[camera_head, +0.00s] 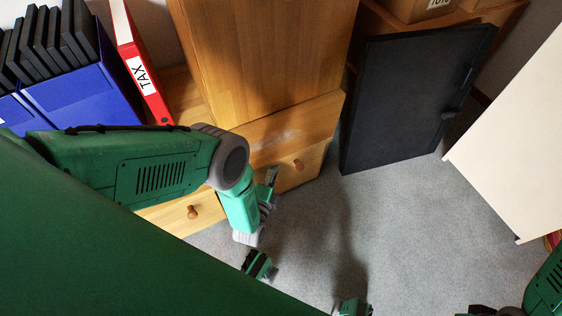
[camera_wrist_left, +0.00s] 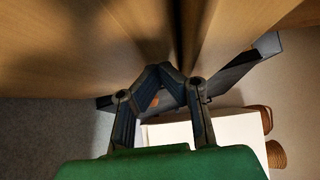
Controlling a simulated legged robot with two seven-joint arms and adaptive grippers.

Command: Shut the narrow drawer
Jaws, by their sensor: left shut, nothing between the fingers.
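A wooden drawer front with a round knob (camera_head: 298,164) is at the foot of the tall wooden cabinet (camera_head: 265,60) in the head view. Another wooden drawer front with a knob (camera_head: 193,212) is to its left, partly hidden by my left arm. I cannot tell for sure how far either drawer stands out. My left gripper (camera_head: 270,182) is just left of and below the right-hand knob, close to the drawer front; contact is not clear. In the left wrist view its fingertips (camera_wrist_left: 160,72) meet with nothing between them, below wooden surfaces.
A dark panel (camera_head: 410,100) stands right of the cabinet, and a pale panel (camera_head: 515,135) farther right. Blue boxes (camera_head: 85,98) and a red TAX binder (camera_head: 140,65) are at upper left. Grey floor (camera_head: 400,240) is open in front of the right-hand drawer.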

